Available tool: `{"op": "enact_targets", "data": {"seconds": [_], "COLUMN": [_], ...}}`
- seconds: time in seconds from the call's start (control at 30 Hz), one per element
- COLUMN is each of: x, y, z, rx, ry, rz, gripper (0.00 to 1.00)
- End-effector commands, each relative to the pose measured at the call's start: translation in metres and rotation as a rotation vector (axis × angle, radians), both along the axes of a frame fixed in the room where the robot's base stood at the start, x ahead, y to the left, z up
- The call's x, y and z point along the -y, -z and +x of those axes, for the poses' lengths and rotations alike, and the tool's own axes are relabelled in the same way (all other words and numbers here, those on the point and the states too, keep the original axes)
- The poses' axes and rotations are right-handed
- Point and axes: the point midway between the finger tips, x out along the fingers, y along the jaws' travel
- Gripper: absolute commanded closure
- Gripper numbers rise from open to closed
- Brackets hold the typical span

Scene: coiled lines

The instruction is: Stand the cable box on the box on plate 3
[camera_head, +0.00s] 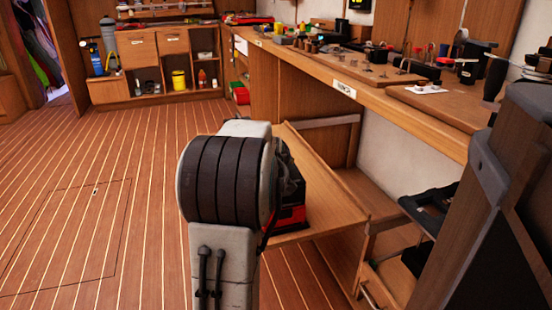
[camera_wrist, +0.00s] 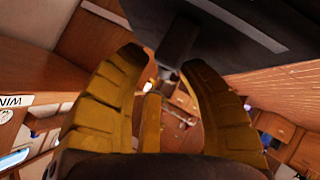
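I cannot make out the cable box, the box or plate 3 in either view. In the wrist view, my gripper (camera_wrist: 163,66) shows two yellow ribbed fingers spread apart with a gap between their tips. I see nothing clasped between them. A yellow-brown strip shows lower in the gap, and I cannot tell what it is. In the head view my arm blocks the middle and my gripper does not show. A red and black thing (camera_head: 292,217) is partly hidden behind my arm, by a wooden board.
A long wooden workbench (camera_head: 375,98) with small tools and parts runs along the right. Open shelves with a yellow tin (camera_head: 179,80) stand at the back. A dark shelf unit (camera_head: 432,205) is low at the right. The plank floor (camera_head: 90,190) at left is clear.

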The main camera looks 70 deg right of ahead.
Motion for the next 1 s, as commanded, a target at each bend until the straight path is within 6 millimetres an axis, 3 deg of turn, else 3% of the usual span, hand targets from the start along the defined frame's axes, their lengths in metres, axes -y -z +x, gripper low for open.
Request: {"op": "enact_targets", "data": {"seconds": [0.43, 1.0], "x": [-0.009, -0.080], "y": [-0.004, -0.051], "z": [-0.002, -0.018], "rx": [-0.001, 0.000], "ry": [0.000, 0.000], "rz": [0.004, 0.000], "gripper": [0.62, 0.62]}}
